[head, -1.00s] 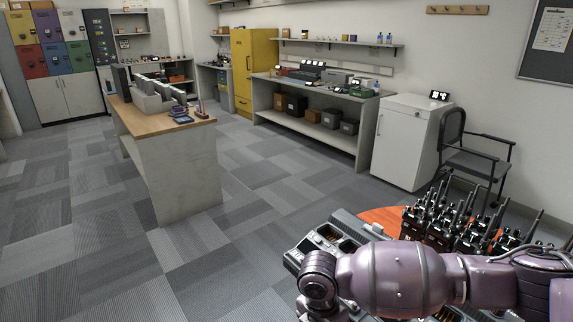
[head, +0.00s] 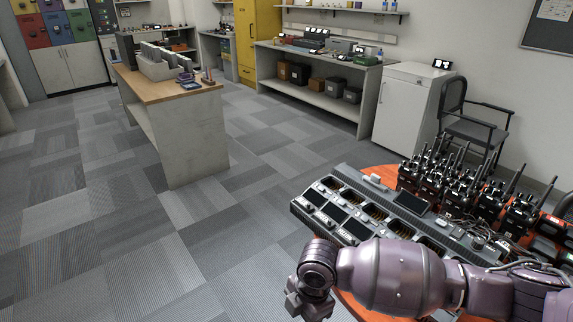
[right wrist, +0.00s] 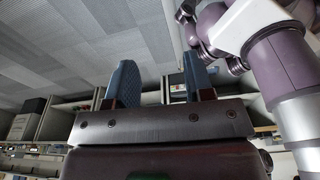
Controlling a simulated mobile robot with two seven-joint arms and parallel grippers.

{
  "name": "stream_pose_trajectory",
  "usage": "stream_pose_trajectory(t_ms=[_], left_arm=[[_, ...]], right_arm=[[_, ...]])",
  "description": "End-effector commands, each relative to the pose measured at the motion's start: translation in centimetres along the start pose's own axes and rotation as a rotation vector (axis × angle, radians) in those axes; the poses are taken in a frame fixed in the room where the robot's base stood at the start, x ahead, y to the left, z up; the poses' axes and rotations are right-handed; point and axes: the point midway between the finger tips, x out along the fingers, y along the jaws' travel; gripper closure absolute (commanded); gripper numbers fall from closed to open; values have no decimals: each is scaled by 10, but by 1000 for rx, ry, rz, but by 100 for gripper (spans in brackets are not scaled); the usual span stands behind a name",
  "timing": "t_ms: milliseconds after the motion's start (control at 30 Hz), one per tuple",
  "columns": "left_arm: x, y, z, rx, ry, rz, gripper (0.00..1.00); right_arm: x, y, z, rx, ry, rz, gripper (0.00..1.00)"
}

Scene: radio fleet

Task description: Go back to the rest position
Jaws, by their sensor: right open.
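In the right wrist view my right gripper (right wrist: 160,80) has its two blue-grey fingers spread apart, with nothing between them. In the head view my right arm comes in from the right and lies across the front of a round orange table (head: 350,303). It hides part of the charging station (head: 322,190) on that table. I cannot make out the right fingertips in the head view. My left gripper is in neither current view.
Several black radios (head: 440,180) stand at the table's back right. A chair (head: 470,125) and a white cabinet (head: 408,110) are beyond. A wood-topped counter (head: 175,90) stands at left. The grey carpet (head: 110,230) at left is clear.

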Motion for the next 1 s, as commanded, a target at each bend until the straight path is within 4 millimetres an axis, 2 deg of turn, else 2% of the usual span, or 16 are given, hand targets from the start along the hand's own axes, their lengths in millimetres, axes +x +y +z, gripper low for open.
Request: stream_pose_trajectory(t_ms=[200,333,467,633,767,867,1000], left_arm=[[1,0,-2,0,3,0,100],[0,0,-1,0,2,0,100],[0,0,0,-1,0,0,100],[-2,0,4,-2,-8,-1,100],[-3,0,6,-2,-11,-1,100],[-3,0,6,-2,-11,-2,100],[-2,0,5,-1,-10,-1,100]], right_arm=[[20,3,-34,190,177,163,52],[26,6,-45,344,284,272,52],[29,6,-46,511,381,378,52],[32,0,-34,743,484,513,52],[35,-12,-14,926,539,616,52],[38,-26,6,1067,566,695,52],[44,-58,38,1259,579,808,52]])
